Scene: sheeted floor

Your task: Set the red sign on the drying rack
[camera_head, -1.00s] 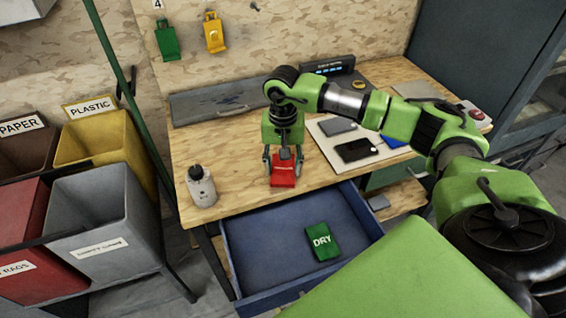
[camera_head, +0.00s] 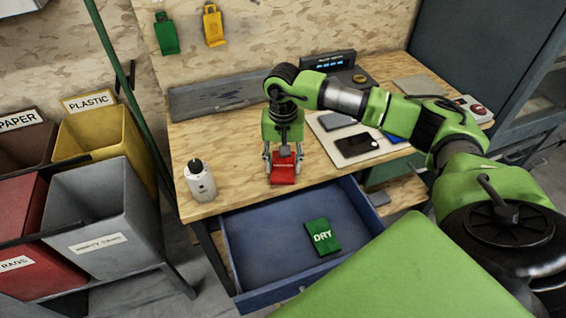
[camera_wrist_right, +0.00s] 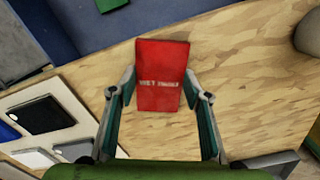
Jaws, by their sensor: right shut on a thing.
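The red sign (camera_head: 283,174) is a small red plate at the front of the wooden bench, above the open drawer. In the right wrist view the sign (camera_wrist_right: 161,100) lies between the fingers, with small white lettering I cannot read surely. My right gripper (camera_head: 284,157) points down from above and is shut on the sign. I cannot tell whether the sign touches the bench. I cannot surely pick out a drying rack. My left gripper does not show.
A blue drawer (camera_head: 262,243) stands open, holding a green DRY sign (camera_head: 322,237). A white bottle (camera_head: 200,182) stands left on the bench (camera_head: 235,148). A grey tray (camera_head: 215,101) lies at the back. Green (camera_head: 166,34) and yellow (camera_head: 213,26) signs hang on the wall. Bins stand left.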

